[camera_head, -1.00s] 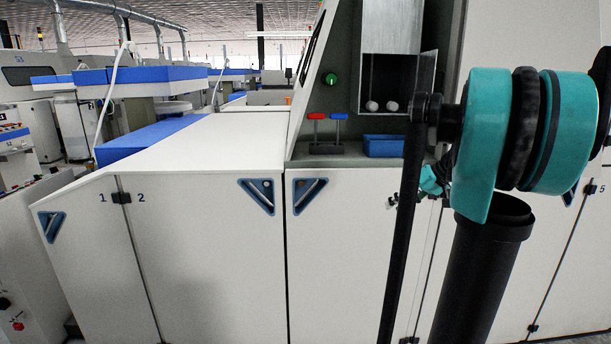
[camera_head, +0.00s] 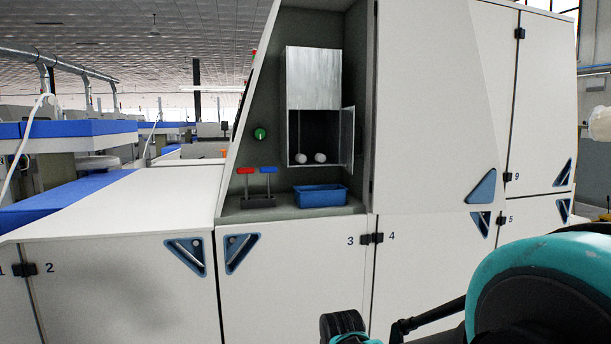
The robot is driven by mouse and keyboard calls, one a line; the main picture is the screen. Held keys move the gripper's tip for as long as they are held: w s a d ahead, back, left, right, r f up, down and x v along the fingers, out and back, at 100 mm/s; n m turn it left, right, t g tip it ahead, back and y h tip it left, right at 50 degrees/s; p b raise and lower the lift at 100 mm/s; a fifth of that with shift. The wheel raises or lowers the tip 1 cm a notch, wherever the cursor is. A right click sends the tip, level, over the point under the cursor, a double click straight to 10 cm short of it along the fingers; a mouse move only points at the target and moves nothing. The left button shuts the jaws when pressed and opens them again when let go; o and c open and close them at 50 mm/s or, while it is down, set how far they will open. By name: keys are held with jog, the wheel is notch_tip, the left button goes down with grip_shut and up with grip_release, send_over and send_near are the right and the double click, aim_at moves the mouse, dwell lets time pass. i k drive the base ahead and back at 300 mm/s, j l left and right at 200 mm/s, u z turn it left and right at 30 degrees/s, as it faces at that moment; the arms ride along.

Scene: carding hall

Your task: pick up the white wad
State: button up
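Two small white rounded things, either of which may be the white wad, sit side by side low in the open metal box (camera_head: 312,80) set in the machine's recess. One is the left white wad (camera_head: 300,158), just below a thin vertical rod or line. The other is the right white wad (camera_head: 320,158). I cannot tell from here how they differ. The box's small door (camera_head: 347,136) stands open at its right side.
A blue tray (camera_head: 320,196) sits on the recess floor below the box. Left of it stand a red-topped handle (camera_head: 246,171) and a blue-topped handle (camera_head: 268,170). A green knob (camera_head: 260,133) is on the recess wall. Closed white cabinet doors (camera_head: 292,285) front the machine.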

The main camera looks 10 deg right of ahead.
aim_at(300, 158)
jog(key=l+u, duration=0.15)
jog(key=l, duration=0.55)
jog(key=l+u, duration=0.1)
jog(key=l, duration=0.6)
jog(key=k+l+u, duration=0.15)
jog(key=l, duration=0.5)
jog(key=l+u, duration=0.15)
jog(key=l, duration=0.55)
jog(key=i+j+z, duration=0.15)
jog(key=j, duration=0.15)
jog(key=i+j+z, duration=0.2)
jog(key=j, duration=0.15)
jog(key=j+z, duration=0.15)
jog(key=j, duration=0.15)
